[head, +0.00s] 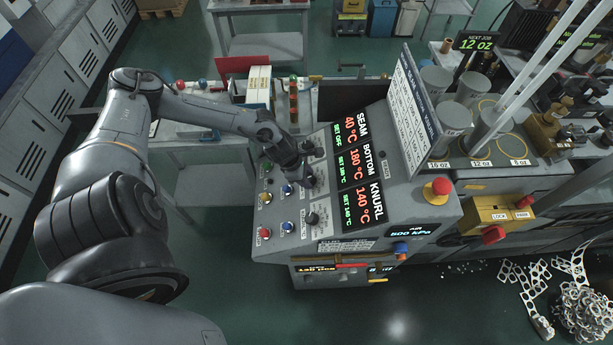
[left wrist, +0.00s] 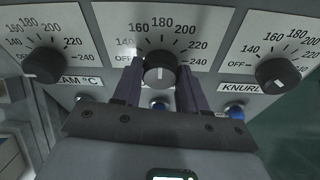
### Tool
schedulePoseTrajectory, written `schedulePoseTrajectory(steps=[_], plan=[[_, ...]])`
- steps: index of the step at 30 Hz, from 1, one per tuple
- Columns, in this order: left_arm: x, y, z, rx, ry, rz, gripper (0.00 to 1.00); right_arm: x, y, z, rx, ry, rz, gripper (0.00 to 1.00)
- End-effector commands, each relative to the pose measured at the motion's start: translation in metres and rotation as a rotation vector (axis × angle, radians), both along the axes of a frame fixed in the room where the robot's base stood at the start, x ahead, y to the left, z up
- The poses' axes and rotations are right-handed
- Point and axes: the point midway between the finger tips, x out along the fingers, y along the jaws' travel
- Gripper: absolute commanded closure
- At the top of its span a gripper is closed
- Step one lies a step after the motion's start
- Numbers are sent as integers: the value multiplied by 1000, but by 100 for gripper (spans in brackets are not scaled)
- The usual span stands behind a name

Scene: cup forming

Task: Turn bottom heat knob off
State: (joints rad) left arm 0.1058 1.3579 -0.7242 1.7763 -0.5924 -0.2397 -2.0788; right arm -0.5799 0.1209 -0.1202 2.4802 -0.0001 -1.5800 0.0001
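The bottom heat knob (left wrist: 160,68) is a dark round knob in the middle of the left wrist view, its dial marked OFF to 240. My left gripper (left wrist: 160,76) has one finger on each side of it, with narrow gaps, so it looks open. In the head view my left gripper (head: 306,177) is at the panel and partly hides this knob. The bottom display (head: 361,163) reads 180 °C in red. The knob's exact setting is hard to read. My right gripper is not in view.
The seam knob (left wrist: 44,65) and the knurl knob (left wrist: 277,75) stand close on either side. Coloured buttons, such as a blue one (head: 287,227), lie on the panel left of the knobs. A red emergency button (head: 440,187) is at the console's right.

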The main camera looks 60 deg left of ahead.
Motion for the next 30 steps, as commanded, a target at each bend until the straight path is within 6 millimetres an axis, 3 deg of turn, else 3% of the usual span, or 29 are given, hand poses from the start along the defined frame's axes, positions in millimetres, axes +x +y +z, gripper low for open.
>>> schedulePoseTrajectory(steps=[3, 14, 30], plan=[[0, 0, 0, 0, 0, 0, 88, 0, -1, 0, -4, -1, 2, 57], [1, 1, 0, -36, 17, 59, 88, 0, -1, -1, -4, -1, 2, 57], [0, 1, 0, -274, 131, 422, 88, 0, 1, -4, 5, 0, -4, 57]])
